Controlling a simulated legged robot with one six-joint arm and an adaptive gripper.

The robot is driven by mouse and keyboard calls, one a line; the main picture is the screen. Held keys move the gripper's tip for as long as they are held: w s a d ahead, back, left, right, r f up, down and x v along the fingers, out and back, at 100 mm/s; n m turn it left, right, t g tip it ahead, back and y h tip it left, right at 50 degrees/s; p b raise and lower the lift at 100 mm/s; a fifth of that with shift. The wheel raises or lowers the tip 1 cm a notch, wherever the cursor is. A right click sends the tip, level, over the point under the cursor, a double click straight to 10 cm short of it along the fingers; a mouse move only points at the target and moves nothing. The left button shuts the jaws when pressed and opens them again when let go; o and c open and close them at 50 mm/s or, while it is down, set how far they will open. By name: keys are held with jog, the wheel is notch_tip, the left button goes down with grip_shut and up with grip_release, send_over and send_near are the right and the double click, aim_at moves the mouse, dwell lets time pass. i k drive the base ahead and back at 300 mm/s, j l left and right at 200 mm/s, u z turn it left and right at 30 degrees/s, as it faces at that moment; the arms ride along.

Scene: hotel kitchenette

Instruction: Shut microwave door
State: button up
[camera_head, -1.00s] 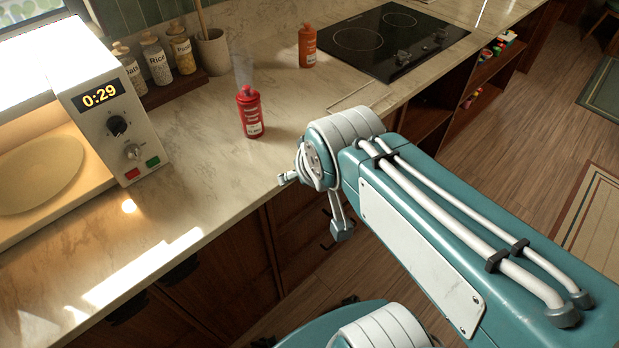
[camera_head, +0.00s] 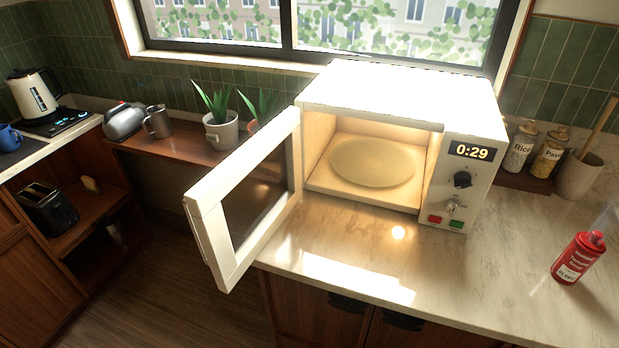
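The microwave (camera_head: 400,98) is a white box on the marble counter under the window. Its door (camera_head: 212,236) stands wide open, hinged at the left side and swung out toward the front left, past the counter's left end. The lit cavity shows a round turntable (camera_head: 372,160) with nothing on it. The control panel at the right reads 0:29, with two knobs and a red and a green button. My gripper and arm are not in view now, so I cannot see whether the gripper is open or shut.
A red bottle (camera_head: 578,257) stands on the counter at the right, near jars (camera_head: 548,152) and a utensil pot (camera_head: 580,172). Potted plants (camera_head: 221,130) stand on a lower wooden shelf behind the door. Floor (camera_head: 150,300) is clear at the lower left.

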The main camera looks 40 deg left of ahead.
aim_at(233, 211)
jog(key=k+j+u, duration=0.25)
jog(key=j, duration=0.85)
jog(key=j+u, duration=0.3)
jog(key=j, duration=0.8)
jog(key=j+z, duration=0.5)
jog(key=j, duration=0.2)
